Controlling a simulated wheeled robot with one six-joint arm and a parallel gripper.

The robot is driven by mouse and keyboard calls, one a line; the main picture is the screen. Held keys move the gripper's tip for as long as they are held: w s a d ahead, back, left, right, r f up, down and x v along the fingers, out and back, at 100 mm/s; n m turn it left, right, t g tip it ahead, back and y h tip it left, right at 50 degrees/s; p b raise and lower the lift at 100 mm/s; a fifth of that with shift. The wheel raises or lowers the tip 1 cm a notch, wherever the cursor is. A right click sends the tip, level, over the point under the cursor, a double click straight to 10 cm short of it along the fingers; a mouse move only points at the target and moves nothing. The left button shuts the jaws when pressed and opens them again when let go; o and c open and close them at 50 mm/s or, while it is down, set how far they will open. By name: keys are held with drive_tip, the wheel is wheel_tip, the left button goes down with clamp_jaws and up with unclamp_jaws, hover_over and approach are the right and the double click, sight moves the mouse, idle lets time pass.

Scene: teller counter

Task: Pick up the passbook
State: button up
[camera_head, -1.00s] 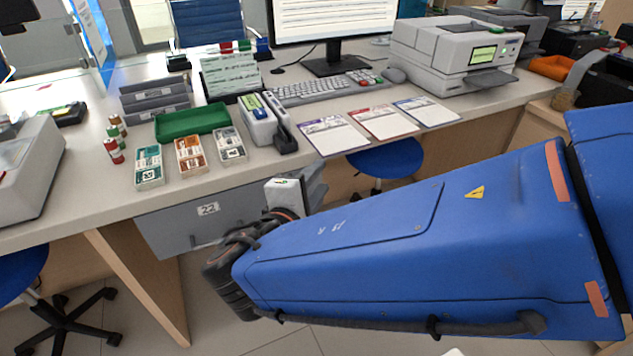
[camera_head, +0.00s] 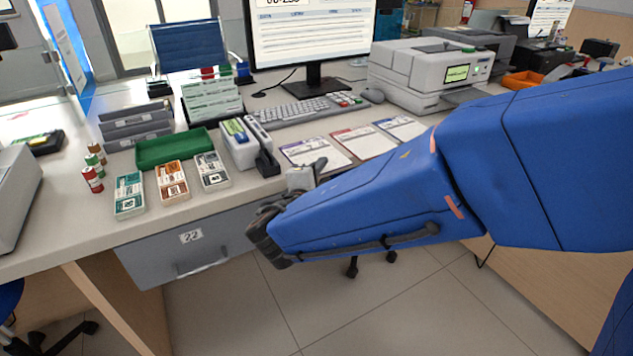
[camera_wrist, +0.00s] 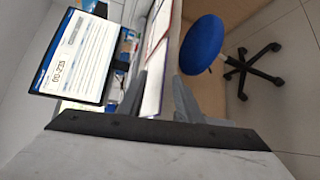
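I cannot pick out the passbook for certain. Three flat documents with purple, red and blue top bands lie side by side on the counter: the purple one (camera_head: 318,153), the red one (camera_head: 364,142) and the blue one (camera_head: 402,128). My gripper (camera_head: 318,166) is at the counter's front edge, close in front of the purple document, and hides part of its near side. In the wrist view my gripper (camera_wrist: 160,82) shows two grey fingers spread apart with nothing held between them. Documents (camera_wrist: 153,88) show beyond and between the fingers.
Left of my gripper stand a white holder (camera_head: 239,152), a green tray (camera_head: 173,153) and three banded bundles, one of them orange (camera_head: 172,182). A keyboard (camera_head: 298,110), monitor (camera_head: 312,35) and printer (camera_head: 425,78) stand behind. A drawer (camera_head: 190,255) is below; a blue stool (camera_wrist: 203,45) is under the counter.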

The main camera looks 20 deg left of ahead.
drive_tip(key=shift+x, duration=1)
clamp_jaws()
drive_tip(key=shift+s+d, duration=0.1)
